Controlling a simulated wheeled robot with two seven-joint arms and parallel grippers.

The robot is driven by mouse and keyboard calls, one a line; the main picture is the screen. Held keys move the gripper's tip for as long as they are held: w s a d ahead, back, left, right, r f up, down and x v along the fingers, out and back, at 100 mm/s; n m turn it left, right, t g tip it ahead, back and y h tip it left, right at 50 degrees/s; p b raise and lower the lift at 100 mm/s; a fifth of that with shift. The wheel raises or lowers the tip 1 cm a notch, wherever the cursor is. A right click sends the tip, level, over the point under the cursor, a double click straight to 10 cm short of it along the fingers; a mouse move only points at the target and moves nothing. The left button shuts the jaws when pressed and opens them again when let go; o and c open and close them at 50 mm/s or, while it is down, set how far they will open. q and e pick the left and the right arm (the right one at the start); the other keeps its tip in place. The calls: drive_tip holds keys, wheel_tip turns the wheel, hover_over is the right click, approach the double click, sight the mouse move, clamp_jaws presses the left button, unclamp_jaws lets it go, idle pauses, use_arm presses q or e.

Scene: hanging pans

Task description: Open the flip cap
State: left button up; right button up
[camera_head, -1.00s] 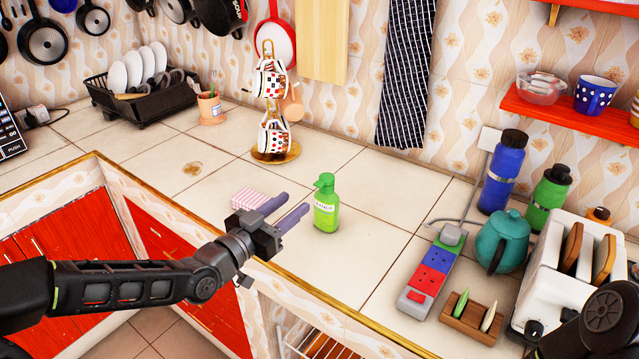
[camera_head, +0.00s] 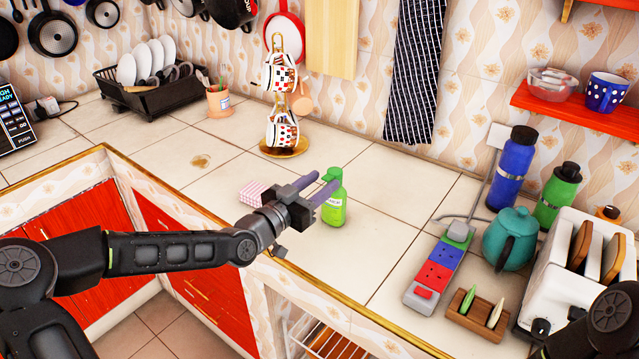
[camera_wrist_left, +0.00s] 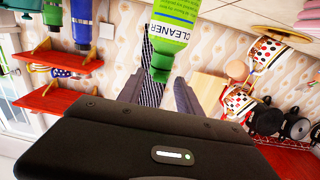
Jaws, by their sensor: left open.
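A light green cleaner bottle (camera_head: 334,210) with a darker green cap (camera_head: 335,174) stands upright on the tiled counter near its front edge. My left gripper (camera_head: 323,182) is open and empty, with its two fingers reaching toward the cap from the left. In the head view the fingertips overlap the bottle's upper part; I cannot tell whether they touch it. In the left wrist view the bottle (camera_wrist_left: 174,25) appears upside down, its cap (camera_wrist_left: 160,74) between the finger directions (camera_wrist_left: 163,88). My right gripper is out of view.
A mug stand (camera_head: 284,150) is behind. A power strip (camera_head: 436,272), teal teapot (camera_head: 510,240), toaster (camera_head: 560,275) and flasks stand at right. The counter right of the bottle is clear.

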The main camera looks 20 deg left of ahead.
use_arm(q)
clamp_jaws()
idle(0.5)
